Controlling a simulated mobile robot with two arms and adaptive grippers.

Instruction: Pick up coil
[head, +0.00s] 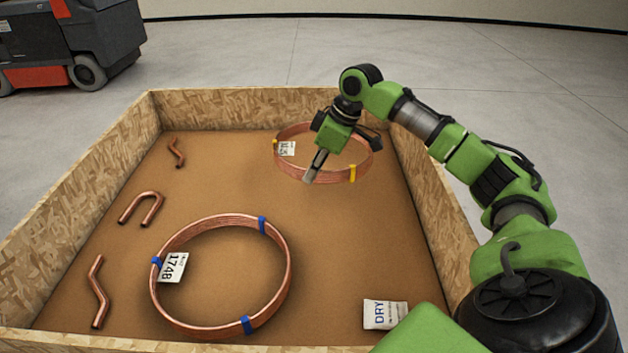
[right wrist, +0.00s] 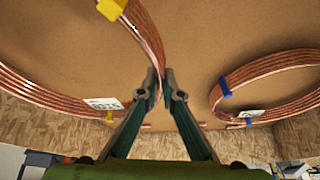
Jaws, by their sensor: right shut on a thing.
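The far copper coil (head: 335,176) has yellow clips and a white tag (head: 287,148). It sits toward the back right of the wooden crate; I cannot tell whether it is lifted. My right gripper (head: 311,177) reaches down at its near side. In the right wrist view the fingertips (right wrist: 161,80) are shut on the band of this coil (right wrist: 40,92). A second coil (head: 221,219) with blue clips and a tag reading 1748 lies flat at the front; it also shows in the right wrist view (right wrist: 262,86). My left gripper is not in view.
The crate (head: 70,225) has chipboard walls on all sides. Bent copper pieces lie along its left: a small one (head: 177,152), a U-bend (head: 143,208) and an offset piece (head: 98,291). A DRY packet (head: 384,314) lies front right. A vehicle (head: 72,45) stands outside, back left.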

